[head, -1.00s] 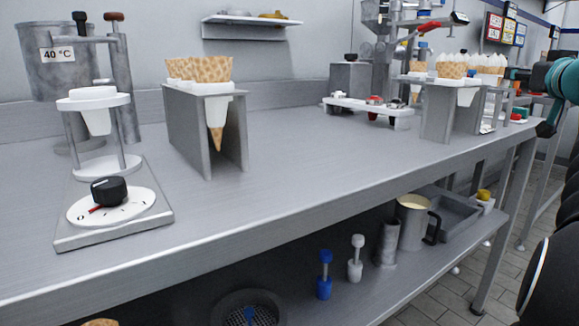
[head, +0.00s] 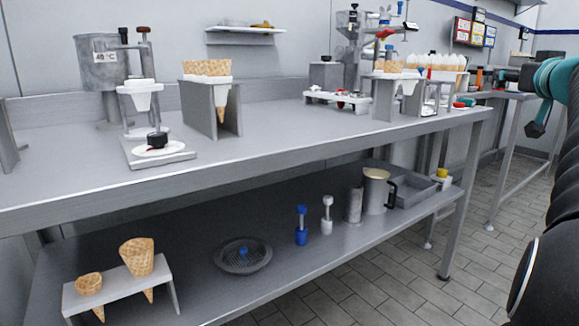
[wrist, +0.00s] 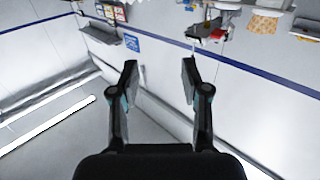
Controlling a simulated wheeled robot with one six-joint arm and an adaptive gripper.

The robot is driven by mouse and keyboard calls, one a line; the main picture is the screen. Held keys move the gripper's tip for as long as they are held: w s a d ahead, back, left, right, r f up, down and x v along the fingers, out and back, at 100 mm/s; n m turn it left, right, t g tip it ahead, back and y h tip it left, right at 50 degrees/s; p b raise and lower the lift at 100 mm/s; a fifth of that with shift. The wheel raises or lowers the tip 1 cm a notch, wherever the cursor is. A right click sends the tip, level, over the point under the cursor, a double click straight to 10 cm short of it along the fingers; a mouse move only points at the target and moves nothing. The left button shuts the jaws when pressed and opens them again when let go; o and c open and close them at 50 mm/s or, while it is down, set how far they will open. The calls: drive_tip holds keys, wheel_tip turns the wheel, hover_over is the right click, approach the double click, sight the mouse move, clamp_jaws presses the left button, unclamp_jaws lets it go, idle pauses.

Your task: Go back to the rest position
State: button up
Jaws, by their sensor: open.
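My gripper (wrist: 158,78) is open and empty in the wrist view, its two dark fingers apart with only wall and floor far behind them. In the head view part of my teal and black arm (head: 555,80) shows at the right edge, to the right of the steel table (head: 330,138). No object is between the fingers.
The table bears a cone stand (head: 228,115), a heated pot (head: 98,70) and a dial base (head: 160,152). On the lower shelf are a two-cone holder (head: 120,285), a round strainer (head: 243,256) and a metal jug (head: 376,192). The tiled floor (head: 400,290) in front is clear.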

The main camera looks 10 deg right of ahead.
drive_tip(key=s+a+f+n+g+y+p, duration=0.1)
drive_tip(key=a+f+g+y, duration=0.1)
drive_tip(key=a+f, duration=0.5)
drive_tip(key=a+f+n+g+y+p, duration=0.1)
drive_tip(key=a+f+y+p, duration=0.1)
drive_tip(key=a, duration=1)
drive_tip(key=s+a+f+g+y+p, duration=0.1)
drive_tip(key=a+f+g+y, duration=0.1)
drive_tip(key=a+f, duration=0.5)
drive_tip(key=s+a+f+n+g+p, duration=0.1)
drive_tip(key=s+a+f+g+p, duration=0.1)
drive_tip(key=s+a+f, duration=0.5)
drive_tip(key=s+a+f+g+p, duration=0.2)
drive_tip(key=s+a+f+g, duration=0.2)
drive_tip(key=s, duration=0.9)
drive_tip(key=a+f, duration=0.3)
drive_tip(key=f, duration=0.2)
drive_tip(key=shift+a+f+n, duration=0.2)
drive_tip(key=shift+a+n, duration=0.2)
drive_tip(key=shift+s, duration=0.1)
drive_tip(key=shift+c, duration=0.4)
